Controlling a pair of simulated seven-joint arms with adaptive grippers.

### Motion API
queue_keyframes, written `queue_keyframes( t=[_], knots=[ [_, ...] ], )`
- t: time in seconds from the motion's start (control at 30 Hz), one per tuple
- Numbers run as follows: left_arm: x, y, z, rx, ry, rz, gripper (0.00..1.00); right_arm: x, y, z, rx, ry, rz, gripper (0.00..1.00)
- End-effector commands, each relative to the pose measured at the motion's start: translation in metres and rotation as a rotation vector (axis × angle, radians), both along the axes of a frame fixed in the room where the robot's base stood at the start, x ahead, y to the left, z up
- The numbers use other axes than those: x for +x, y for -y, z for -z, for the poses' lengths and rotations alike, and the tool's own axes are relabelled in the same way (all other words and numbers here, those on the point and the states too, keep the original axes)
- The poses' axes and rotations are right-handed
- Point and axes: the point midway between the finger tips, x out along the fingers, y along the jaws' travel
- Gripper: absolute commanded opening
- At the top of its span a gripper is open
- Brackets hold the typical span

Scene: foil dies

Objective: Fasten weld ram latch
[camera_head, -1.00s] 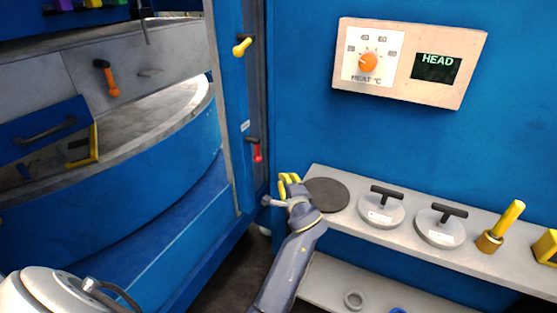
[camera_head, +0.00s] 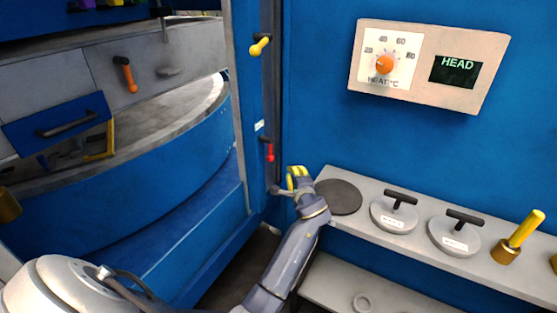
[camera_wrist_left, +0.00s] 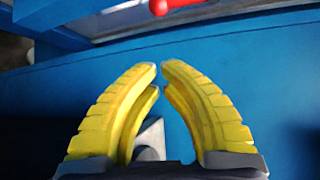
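A red-tipped lever (camera_head: 269,152) hangs from a dark pivot on the upright edge of the blue frame. A yellow-tipped lever (camera_head: 259,45) sits higher on the same upright. No label tells which one is the weld ram latch. My left gripper (camera_head: 297,172) is just right of and below the red lever, apart from it. In the left wrist view, its yellow fingers (camera_wrist_left: 161,67) arch together with tips nearly meeting and nothing between them. A red part (camera_wrist_left: 180,4), probably the red lever, shows beyond them at the top edge. My right gripper is not in view.
A shelf (camera_head: 350,222) beside my gripper holds a dark disc (camera_head: 339,197), two grey weights with black handles (camera_head: 394,212) and a yellow-handled tool (camera_head: 517,238). A heat dial (camera_head: 384,64) is on the blue wall. An orange lever (camera_head: 126,75) is at upper left.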

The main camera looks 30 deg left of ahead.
Motion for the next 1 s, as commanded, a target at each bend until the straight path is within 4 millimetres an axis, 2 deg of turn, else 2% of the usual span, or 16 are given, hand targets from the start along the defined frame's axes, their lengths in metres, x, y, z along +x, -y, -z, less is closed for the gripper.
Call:
queue_keyframes(
  t=[0.3,0.6,0.93,1.0],
  knots=[
    [0.043,-0.042,0.008,0.002,-0.001,-0.002,0.0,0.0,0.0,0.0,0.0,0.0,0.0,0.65],
    [0.079,-0.076,0.016,0.003,-0.002,-0.002,0.0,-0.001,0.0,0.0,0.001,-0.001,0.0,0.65],
    [0.102,-0.097,0.021,0.0,-0.001,-0.001,0.0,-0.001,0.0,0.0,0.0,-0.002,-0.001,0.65],
    [0.099,-0.098,0.021,0.0,0.0,0.0,0.0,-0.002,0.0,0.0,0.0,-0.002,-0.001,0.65]
  ],
)
